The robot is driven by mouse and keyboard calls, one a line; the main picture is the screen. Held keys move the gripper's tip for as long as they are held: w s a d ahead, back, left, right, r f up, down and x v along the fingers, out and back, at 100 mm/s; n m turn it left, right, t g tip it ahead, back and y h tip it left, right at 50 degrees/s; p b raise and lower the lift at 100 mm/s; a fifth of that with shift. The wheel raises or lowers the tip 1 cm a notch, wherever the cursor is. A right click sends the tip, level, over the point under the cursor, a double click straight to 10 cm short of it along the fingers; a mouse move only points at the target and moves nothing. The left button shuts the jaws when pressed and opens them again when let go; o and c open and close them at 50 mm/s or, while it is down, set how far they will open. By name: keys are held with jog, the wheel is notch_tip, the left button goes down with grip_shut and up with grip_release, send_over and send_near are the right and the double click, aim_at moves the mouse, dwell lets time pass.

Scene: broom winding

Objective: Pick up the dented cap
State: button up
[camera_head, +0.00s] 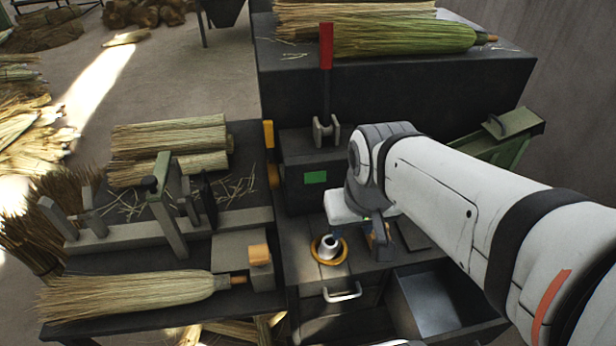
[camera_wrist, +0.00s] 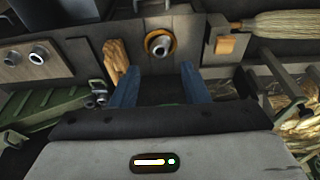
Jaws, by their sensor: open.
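A grey metal cap-like piece (camera_head: 328,246) stands inside an orange ring (camera_head: 341,256) on the dark bench top, left of my wrist in the head view. The same piece shows in the wrist view (camera_wrist: 158,45), beyond my fingertips. Two more round metal pieces (camera_wrist: 38,56) sit on a pale board at the left of the wrist view. I cannot tell which piece is dented. My gripper (camera_wrist: 160,83) is open, its two blue fingers apart with nothing seen between them. In the head view my arm mostly hides the fingers.
A tan lumpy object (camera_wrist: 115,63) lies close to my fingers. An open drawer (camera_head: 437,299) is below the bench front. A lever with a red handle (camera_head: 326,46) stands behind. A broom (camera_head: 130,296) and a clamp stand are at left. A green box (camera_head: 510,130) is at right.

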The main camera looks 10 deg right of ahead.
jog(key=shift+o, duration=0.7)
jog(key=shift+w+f, duration=0.25)
jog(key=shift+w, duration=0.05)
jog(key=o, duration=0.6)
jog(key=w+f+m, duration=0.2)
jog(key=w+f+m+g+b, duration=0.1)
jog(key=w+f+m, duration=0.1)
jog(key=w+d+f+m+b, duration=0.1)
jog(key=w+f+m, duration=0.1)
jog(key=w, duration=0.1)
jog(key=shift+w+f+m+g, duration=0.1)
jog(key=shift+f+m+g, duration=0.15)
jog(key=shift+m+g, duration=0.05)
jog(key=shift+c, duration=0.2)
jog(key=w+f+m, duration=0.3)
jog(key=f, duration=0.5)
jog(key=w+f+m+g+b, duration=0.1)
jog(key=w+f+m, duration=0.2)
jog(key=f, duration=0.6)
jog(key=shift+w+a+f+m, duration=0.15)
jog(key=shift+w+f+m, duration=0.15)
jog(key=shift+m, duration=0.2)
